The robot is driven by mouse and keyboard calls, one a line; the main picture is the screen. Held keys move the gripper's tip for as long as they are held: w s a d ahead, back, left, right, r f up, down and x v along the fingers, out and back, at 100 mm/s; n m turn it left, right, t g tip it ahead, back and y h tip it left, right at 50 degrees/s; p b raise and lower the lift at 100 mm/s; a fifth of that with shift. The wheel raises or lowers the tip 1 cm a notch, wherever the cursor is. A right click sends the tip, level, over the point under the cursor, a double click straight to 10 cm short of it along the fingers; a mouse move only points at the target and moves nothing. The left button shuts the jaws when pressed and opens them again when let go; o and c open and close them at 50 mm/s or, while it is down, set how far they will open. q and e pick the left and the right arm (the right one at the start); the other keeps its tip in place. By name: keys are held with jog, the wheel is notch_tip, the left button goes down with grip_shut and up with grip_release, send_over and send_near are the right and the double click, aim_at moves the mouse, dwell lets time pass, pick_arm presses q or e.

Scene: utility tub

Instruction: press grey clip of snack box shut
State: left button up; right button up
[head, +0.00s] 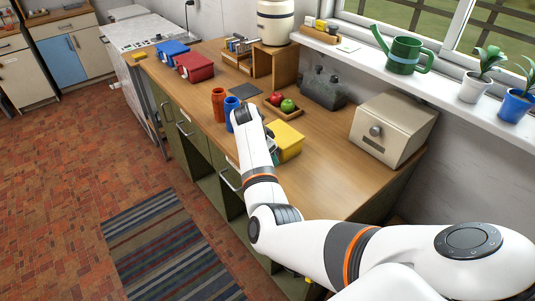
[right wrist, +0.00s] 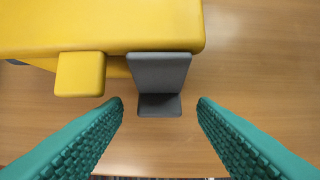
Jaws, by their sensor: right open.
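The yellow snack box (head: 288,140) sits on the wooden counter, partly behind my right arm in the head view. In the right wrist view its yellow side and edge (right wrist: 100,25) fill the top. The grey clip (right wrist: 160,72) projects from that edge, bent, with a lower part below its upper plate; it appears to stand out from the box. A yellow clip (right wrist: 80,74) is to its left. My right gripper (right wrist: 160,106) is open, its teal fingers on either side of the grey clip's lower end, apart from it. My left gripper is not in view.
Red and blue cups (head: 218,104) stand left of my right arm. A tray with a red and a green apple (head: 288,105) is behind the box. A beige bread box (head: 392,130) stands to the right. Counter between the yellow box and bread box is clear.

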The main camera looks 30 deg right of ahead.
jog(key=c, duration=1)
jog(key=f+h+b, duration=0.1)
jog(key=h+b, duration=0.1)
jog(key=shift+d+f+h, duration=0.15)
jog(key=shift+f+h, duration=0.2)
jog(key=shift+h, duration=0.05)
jog(key=shift+d+r+h+b, duration=0.1)
jog(key=shift+h+b, duration=0.5)
jog(key=shift+b, duration=0.2)
jog(key=shift+r, duration=0.15)
jog(key=o, duration=1)
